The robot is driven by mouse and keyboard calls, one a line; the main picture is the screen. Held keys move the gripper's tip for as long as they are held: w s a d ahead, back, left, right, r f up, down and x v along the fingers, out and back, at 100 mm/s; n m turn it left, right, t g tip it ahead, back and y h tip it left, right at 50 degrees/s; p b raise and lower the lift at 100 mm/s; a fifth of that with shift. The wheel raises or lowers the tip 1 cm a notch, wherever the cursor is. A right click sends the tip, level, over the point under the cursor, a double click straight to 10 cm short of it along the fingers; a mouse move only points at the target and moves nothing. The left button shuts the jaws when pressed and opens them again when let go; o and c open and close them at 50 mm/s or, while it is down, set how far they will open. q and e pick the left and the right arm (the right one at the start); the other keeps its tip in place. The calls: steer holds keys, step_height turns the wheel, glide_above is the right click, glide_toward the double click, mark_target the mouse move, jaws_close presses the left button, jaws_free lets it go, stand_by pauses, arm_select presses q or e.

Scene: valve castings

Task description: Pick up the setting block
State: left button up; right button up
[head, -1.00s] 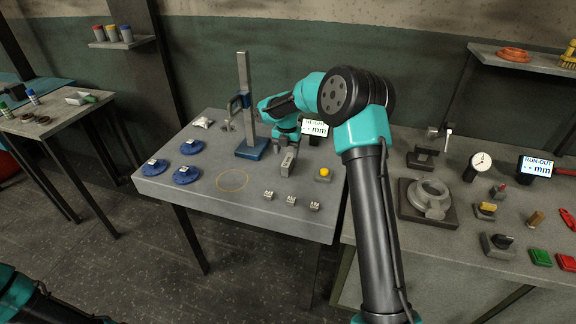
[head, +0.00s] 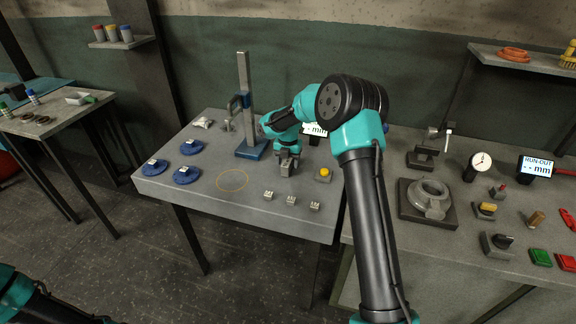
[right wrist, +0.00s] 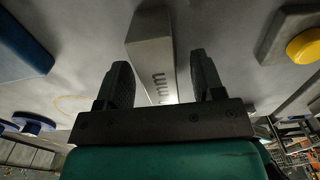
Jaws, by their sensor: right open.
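The setting block is a grey rectangular block with dark "mm" lettering on its side. In the right wrist view the setting block (right wrist: 151,48) stands on the grey table, between and beyond the two fingers. My right gripper (right wrist: 160,72) is open, with one dark finger on each side of the block; I cannot tell whether either touches it. In the head view my right gripper (head: 288,164) is low over the block's place and mostly hides it. My left gripper is not in view; only part of my left arm shows at the bottom left.
A height gauge on a blue base (head: 252,149) stands left of the right gripper. A yellow button box (head: 323,175) is close on its right. Several small marked blocks (head: 291,200) lie in front, and blue discs (head: 187,175) lie left. A yellow circle (head: 232,180) marks bare tabletop.

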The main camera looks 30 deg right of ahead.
jaws_close()
stand_by(0.6)
steer(key=shift+r, duration=0.1)
